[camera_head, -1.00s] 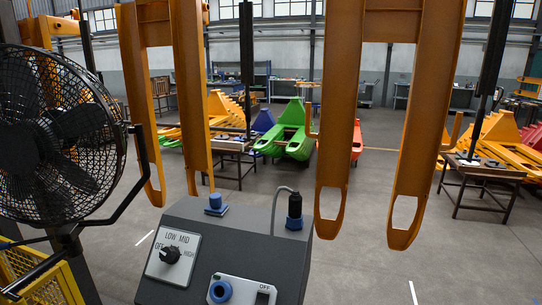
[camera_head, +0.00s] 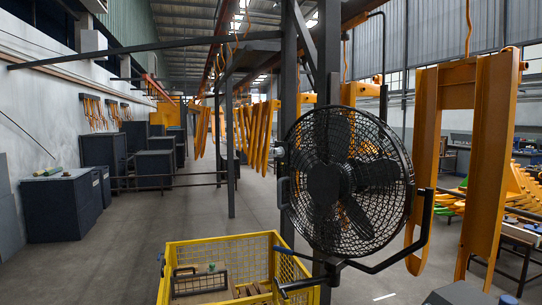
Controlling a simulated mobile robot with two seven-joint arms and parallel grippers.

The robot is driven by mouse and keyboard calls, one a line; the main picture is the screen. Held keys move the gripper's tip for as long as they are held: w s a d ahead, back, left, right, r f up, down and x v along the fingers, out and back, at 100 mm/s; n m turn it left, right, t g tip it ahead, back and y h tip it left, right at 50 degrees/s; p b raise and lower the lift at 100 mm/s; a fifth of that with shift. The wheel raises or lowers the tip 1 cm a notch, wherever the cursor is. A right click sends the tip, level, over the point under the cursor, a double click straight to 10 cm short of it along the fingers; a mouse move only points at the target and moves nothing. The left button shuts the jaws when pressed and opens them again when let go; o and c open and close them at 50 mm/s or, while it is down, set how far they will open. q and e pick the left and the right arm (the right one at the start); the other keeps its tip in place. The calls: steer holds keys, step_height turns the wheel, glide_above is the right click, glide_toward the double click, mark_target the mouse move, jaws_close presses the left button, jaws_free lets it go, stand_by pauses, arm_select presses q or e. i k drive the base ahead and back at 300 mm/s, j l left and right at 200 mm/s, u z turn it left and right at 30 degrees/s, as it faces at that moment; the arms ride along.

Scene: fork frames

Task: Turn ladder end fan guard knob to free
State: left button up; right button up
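A large black fan (camera_head: 345,180) with a round wire guard stands right of the middle, held in a dark yoke on a dark steel post. A small pale, knob-like fitting (camera_head: 281,152) shows at the guard's left edge, with a dark curved bar just below it. I cannot tell for certain whether it is the guard knob or which way it is set. Neither of my grippers is in view.
A yellow mesh crate (camera_head: 222,240) with loose items stands below and left of the fan. Orange fork frames (camera_head: 490,150) hang close on the right. A dark control box (camera_head: 460,294) edges in at bottom right. The grey floor (camera_head: 90,270) at left is clear.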

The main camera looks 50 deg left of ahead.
mark_target(279, 151)
steer(key=u, duration=1.7)
